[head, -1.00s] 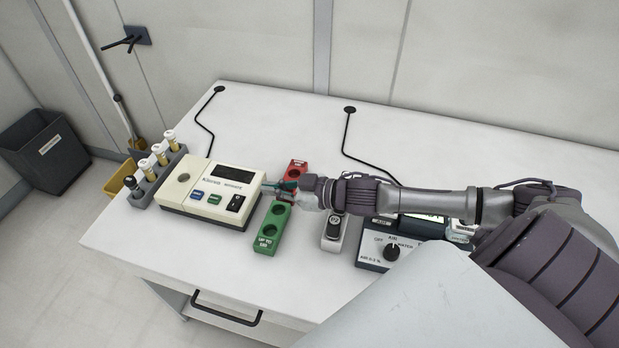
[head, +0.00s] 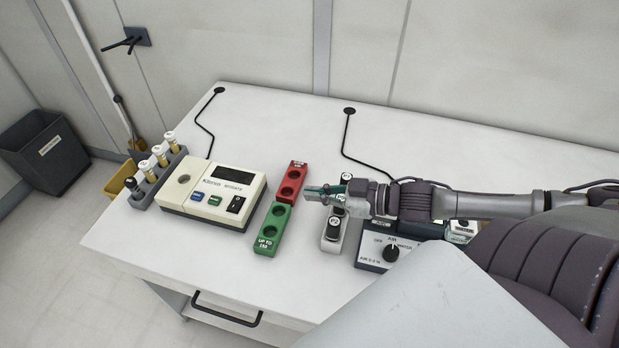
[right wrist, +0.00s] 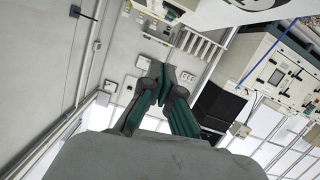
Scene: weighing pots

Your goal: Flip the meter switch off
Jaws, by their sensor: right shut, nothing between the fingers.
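A cream meter (head: 212,194) with a dark, blank display (head: 234,179) stands at the left of the white table. Its black rocker switch (head: 236,204) is on the front right of its top, beside a blue and a green button. My left gripper is not in view.
A grey rack with several vials (head: 158,172) stands left of the meter. A red rack (head: 291,181), a green rack (head: 272,229) and a white rack with black-lidded pots (head: 333,235) stand to its right. A dial instrument (head: 384,262) lies under my right arm.

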